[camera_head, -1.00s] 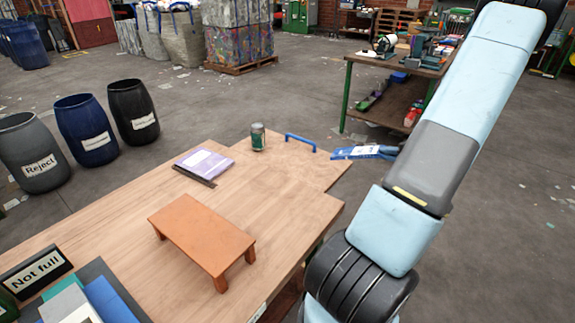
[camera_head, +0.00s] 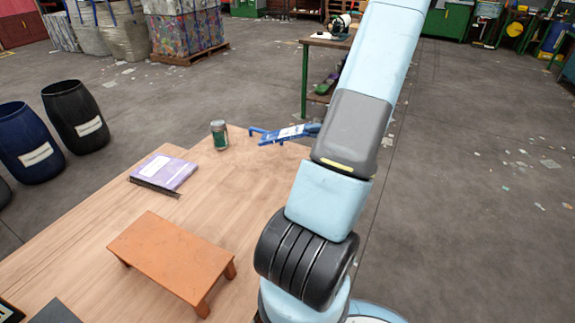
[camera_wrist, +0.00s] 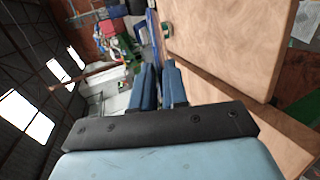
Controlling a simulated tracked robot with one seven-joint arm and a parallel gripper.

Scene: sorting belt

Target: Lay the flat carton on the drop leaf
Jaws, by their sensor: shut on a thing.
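The flat carton (camera_head: 290,133) is a thin blue piece with a white label. It is held over the far right end of the table, overlapping the blue handle in the head view. My gripper (camera_head: 312,130) has dark blue fingers and is shut on the carton's right end, partly hidden behind my arm. In the wrist view the fingers (camera_wrist: 158,88) are close together, with the carton seen nearly edge-on beyond them. The drop leaf (camera_head: 262,160) appears to be the wooden table end with the blue handle (camera_head: 254,131). I cannot tell the carton's height above it.
A green can (camera_head: 219,136) stands left of the handle. A purple-covered book (camera_head: 165,171) lies further left. An orange stand (camera_head: 168,255) is on the near tabletop. Dark barrels (camera_head: 75,118) stand on the floor at left; a workbench (camera_head: 305,70) is behind.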

